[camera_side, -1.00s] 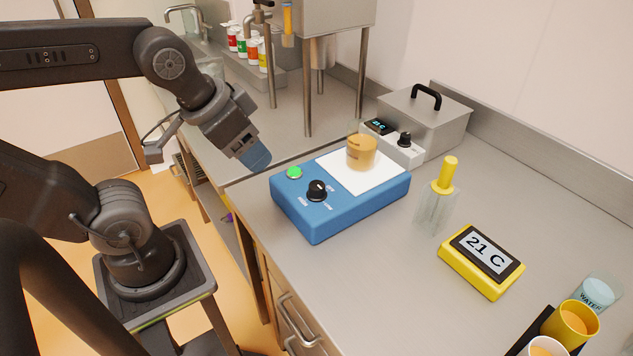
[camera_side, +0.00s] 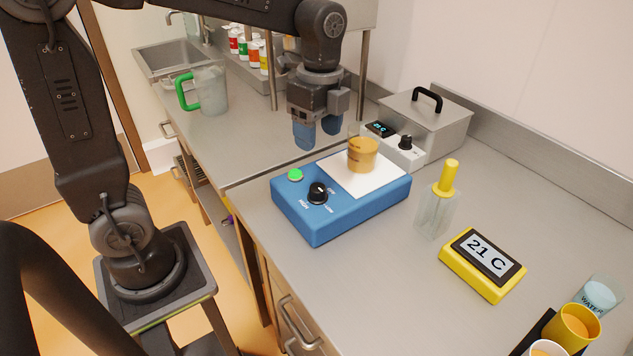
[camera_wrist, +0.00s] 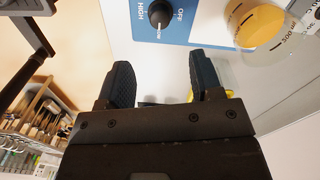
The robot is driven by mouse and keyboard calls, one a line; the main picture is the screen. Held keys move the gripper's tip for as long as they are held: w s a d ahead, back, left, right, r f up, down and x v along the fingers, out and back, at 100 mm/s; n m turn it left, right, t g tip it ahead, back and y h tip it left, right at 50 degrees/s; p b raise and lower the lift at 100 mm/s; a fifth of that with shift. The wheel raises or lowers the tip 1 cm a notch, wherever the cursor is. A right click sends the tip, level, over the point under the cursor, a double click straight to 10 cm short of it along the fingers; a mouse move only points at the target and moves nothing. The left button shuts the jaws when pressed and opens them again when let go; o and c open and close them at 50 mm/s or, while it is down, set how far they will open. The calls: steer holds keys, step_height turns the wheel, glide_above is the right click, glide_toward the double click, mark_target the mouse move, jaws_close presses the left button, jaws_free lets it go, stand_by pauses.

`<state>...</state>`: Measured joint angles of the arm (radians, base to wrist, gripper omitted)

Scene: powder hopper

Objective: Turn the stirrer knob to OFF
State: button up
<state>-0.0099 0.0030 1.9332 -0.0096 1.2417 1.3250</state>
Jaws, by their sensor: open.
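The stirrer (camera_side: 340,208) is a blue box with a white top plate on the steel bench. Its black stirrer knob (camera_side: 318,193) sits on the near left of its top, beside a green button (camera_side: 295,175). In the wrist view the knob (camera_wrist: 160,14) is at the top edge, with HIGH, LOW and OFF printed around it; I cannot clearly tell where its pointer is set. My gripper (camera_side: 318,137) is open and empty, with blue fingers pointing down. It is above the stirrer's far left side, apart from the knob. Both dark fingers show in the wrist view (camera_wrist: 160,65).
A beaker of orange-brown liquid (camera_side: 362,155) stands on the white plate, close to my gripper. Behind it are a grey bath (camera_side: 440,122) with a control box, and a hopper frame. A yellow-topped bottle (camera_side: 435,212) and yellow thermometer (camera_side: 483,265) stand right.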

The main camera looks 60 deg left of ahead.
mark_target(316, 186)
steer(key=f, duration=1.1)
steer(key=shift+s+f, duration=0.25)
steer(key=shift+f, duration=0.05)
steer(key=c, duration=0.9)
